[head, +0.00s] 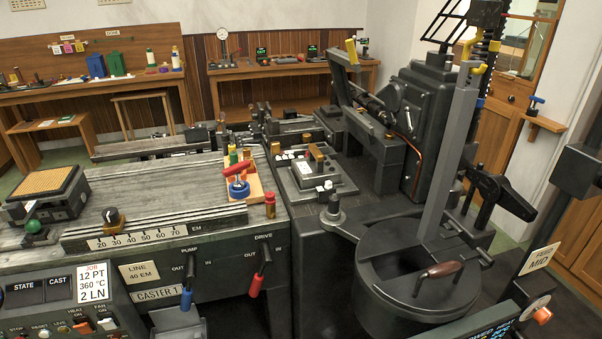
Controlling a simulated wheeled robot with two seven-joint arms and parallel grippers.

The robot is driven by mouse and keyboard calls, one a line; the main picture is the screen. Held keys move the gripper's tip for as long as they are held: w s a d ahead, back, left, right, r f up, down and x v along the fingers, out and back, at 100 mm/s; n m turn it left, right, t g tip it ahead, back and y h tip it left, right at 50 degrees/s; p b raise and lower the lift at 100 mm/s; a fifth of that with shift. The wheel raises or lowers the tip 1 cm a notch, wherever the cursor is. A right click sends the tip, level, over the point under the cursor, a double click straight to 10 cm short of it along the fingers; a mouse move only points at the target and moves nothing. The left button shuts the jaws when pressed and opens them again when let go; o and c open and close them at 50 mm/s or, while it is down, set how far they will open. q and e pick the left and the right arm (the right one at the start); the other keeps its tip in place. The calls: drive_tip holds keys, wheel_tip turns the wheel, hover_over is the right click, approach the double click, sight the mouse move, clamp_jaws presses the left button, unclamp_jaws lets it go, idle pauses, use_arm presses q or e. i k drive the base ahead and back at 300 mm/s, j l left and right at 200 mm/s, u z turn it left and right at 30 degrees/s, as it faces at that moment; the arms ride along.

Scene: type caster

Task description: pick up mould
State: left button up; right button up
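I cannot say for sure which part is the mould. A small wooden stand (256,192) on the caster's bench top, near its right end, holds a red-handled piece (237,169) with a blue round part below it. A dark block with brass and white pieces (314,172) sits on the machine just right of that stand. Neither of my grippers shows in the head view, so nothing is seen touching these things.
A large dark round pot (400,278) with a wooden-handled lid and a tall grey lever (450,150) stands at the right. Control panels (65,290) line the front left. Benches with tools (290,70) stand along the back wall. The grey bench top (150,190) is mostly clear.

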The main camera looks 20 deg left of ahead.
sight(312, 171)
drive_tip(key=j, duration=0.5)
drive_tip(key=k+j+z, duration=0.1)
drive_tip(key=j, duration=0.4)
drive_tip(key=k+j, duration=0.1)
drive_tip(key=j, duration=0.4)
